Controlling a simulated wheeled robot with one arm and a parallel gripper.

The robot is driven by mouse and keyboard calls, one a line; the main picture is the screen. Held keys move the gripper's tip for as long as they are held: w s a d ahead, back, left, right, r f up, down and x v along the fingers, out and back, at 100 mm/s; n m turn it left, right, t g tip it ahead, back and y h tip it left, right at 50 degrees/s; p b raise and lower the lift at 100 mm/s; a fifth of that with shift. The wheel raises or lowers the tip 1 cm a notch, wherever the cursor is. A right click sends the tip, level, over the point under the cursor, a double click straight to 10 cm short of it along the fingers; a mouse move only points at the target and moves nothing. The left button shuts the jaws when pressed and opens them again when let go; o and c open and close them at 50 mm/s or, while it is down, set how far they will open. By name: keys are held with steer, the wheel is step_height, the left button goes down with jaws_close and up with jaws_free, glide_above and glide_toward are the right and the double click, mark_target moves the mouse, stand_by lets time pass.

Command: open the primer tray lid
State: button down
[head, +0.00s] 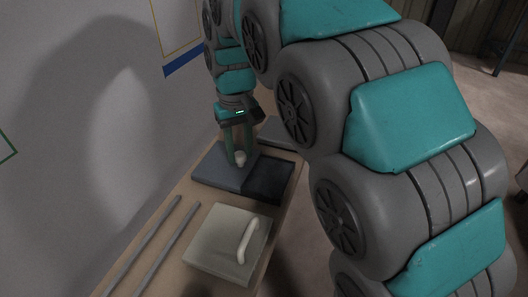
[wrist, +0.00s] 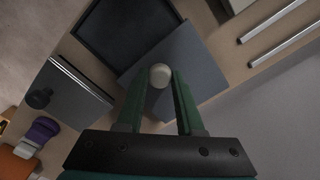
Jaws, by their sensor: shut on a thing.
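A dark tray (head: 268,181), which I take to be the primer tray, lies on the bench. Its flat blue-grey lid (head: 219,168) lies over the left part, and a dark recessed part shows uncovered at the right. The wrist view also shows the lid (wrist: 197,62) beside the dark, rimmed recess (wrist: 120,28). A small pale round knob (head: 240,158) stands on the lid. My gripper (head: 238,153) points down with its green fingers shut on the knob, seen between the fingertips in the wrist view (wrist: 160,76).
A pale box (head: 212,248) with a curved handle stands nearer on the bench. Two grey rods (head: 148,240) lie along its left. A grey lidded box (wrist: 75,85) with a dark knob is beyond the tray, near purple (wrist: 42,132) and orange (wrist: 14,166) items. A wall borders the bench's left.

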steer(key=shift+w+a, duration=0.3)
steer(key=shift+a, duration=0.45)
steer(key=shift+w+a, duration=0.25)
steer(key=shift+a, duration=0.45)
steer(key=c, duration=0.5)
jaws_free()
steer(key=shift+c, duration=0.2)
step_height(320, 180, up, 8)
steer(key=shift+s+d+f, duration=0.1)
steer(key=shift+d, duration=0.05)
